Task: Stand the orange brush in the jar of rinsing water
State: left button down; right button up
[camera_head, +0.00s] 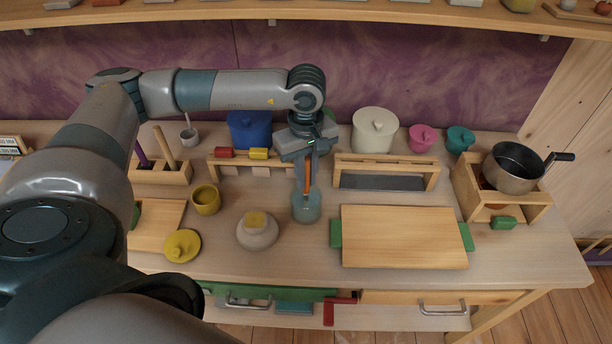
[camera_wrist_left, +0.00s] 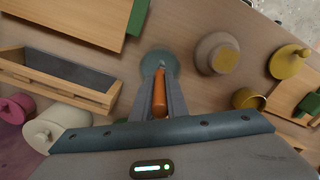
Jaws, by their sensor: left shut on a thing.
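The orange brush (camera_head: 307,182) is held upright between the fingers of my left gripper (camera_head: 307,158), which is shut on it. The jar of rinsing water (camera_head: 306,207) is a bluish, see-through jar standing on the worktop directly below. The brush's lower end is at the jar's mouth; how far inside it reaches I cannot tell. In the left wrist view the orange handle (camera_wrist_left: 160,98) lies between the fingers, and the jar (camera_wrist_left: 158,60) shows just beyond. My right gripper is not in view.
A round beige pot (camera_head: 257,232) stands left of the jar, with a yellow cup (camera_head: 206,200) and yellow lid (camera_head: 182,246) farther left. A wooden board (camera_head: 404,237) lies to the right. Wooden racks (camera_head: 385,165) and a blue canister (camera_head: 247,131) stand behind.

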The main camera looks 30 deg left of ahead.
pick_arm(q)
jog(key=shift+f, duration=0.15)
jog(key=c, duration=1.7)
grip_release()
jog(key=shift+o, duration=0.2)
jog(key=shift+r+b, duration=0.45)
jog(key=shift+r, duration=0.3)
notch_tip(320, 180, up, 15)
jog(key=b, duration=0.4)
jog(key=shift+f, duration=0.15)
jog(key=shift+r, duration=0.6)
